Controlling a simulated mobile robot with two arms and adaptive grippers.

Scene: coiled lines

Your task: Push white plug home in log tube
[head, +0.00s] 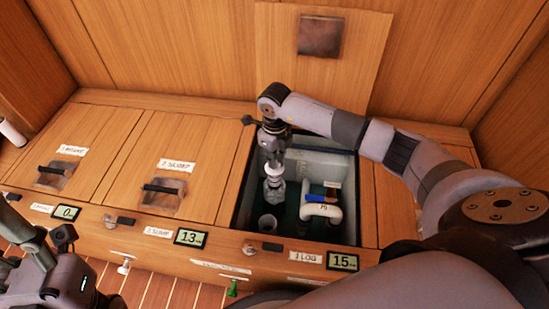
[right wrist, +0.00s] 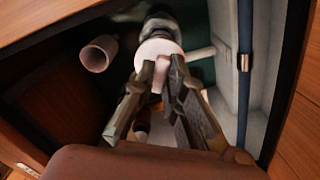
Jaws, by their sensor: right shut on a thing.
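My right gripper (head: 274,158) reaches down into the open log compartment (head: 315,165). In the right wrist view the right gripper (right wrist: 160,72) is shut on the white plug (right wrist: 158,47). The plug also shows as a white band in the head view (head: 274,170). A dark grey round part (right wrist: 160,25) lies just past the plug; I cannot tell whether it is the log tube or how deep the plug sits. My left gripper (head: 63,237) is at the lower left, away from the compartment; its jaws are unclear.
A pale open cup (right wrist: 98,52) stands beside the plug and also shows in the head view (head: 268,222). A white pipe (head: 335,213) with a blue handle (head: 320,199) is close on the right. The lifted lid (head: 320,60) leans behind. Compartment walls are near.

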